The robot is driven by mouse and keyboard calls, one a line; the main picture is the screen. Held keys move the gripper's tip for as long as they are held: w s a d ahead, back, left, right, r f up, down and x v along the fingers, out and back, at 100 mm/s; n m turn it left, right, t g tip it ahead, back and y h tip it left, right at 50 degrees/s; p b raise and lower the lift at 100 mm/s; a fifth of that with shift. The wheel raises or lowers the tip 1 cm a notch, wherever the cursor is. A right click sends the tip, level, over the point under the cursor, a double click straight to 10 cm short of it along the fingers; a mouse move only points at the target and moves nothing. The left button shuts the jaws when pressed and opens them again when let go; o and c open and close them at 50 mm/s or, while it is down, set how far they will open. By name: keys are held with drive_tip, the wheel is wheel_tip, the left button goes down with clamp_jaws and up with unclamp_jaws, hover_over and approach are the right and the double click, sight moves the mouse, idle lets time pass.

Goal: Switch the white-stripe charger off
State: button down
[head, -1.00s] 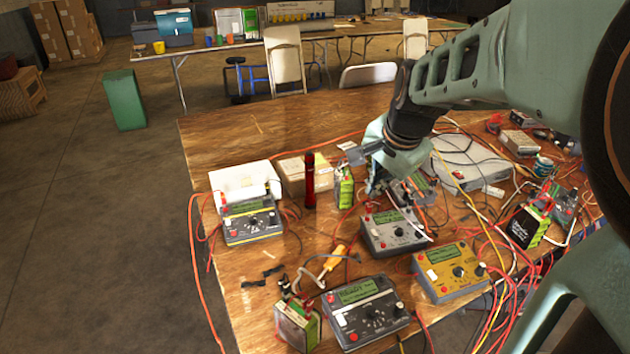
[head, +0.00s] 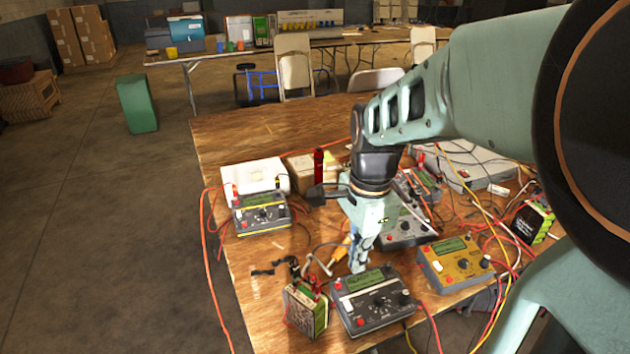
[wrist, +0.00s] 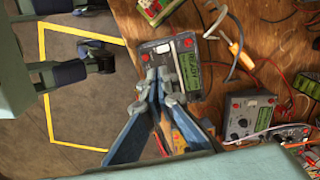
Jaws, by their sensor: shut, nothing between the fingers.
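The dark grey charger with a pale stripe along its edge (head: 374,312), seemingly the white-stripe one, sits at the table's front. It has a green display, a dark knob, red posts and a small white part on its front. My gripper (head: 358,268) points down at the charger's back edge, shut and empty. In the wrist view its fingers (wrist: 160,80) meet over the charger; I cannot tell whether they touch it. The switch's position is unclear.
A yellow-stripe charger (head: 262,214) stands at the left, a grey one (head: 408,232) behind my gripper, and a yellow one (head: 456,264) at the right. A green-and-black battery (head: 305,308) stands left of the front charger.

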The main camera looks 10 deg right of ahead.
sight(349, 308)
drive_tip(key=f, duration=0.4)
drive_tip(key=f+b, duration=0.1)
drive_tip(key=f, duration=0.4)
drive_tip(key=f+b, duration=0.1)
drive_tip(key=f, duration=0.3)
drive_tip(key=shift+w+a+f, duration=0.15)
drive_tip(key=shift+w+f, duration=0.15)
drive_tip(key=shift+w, duration=0.05)
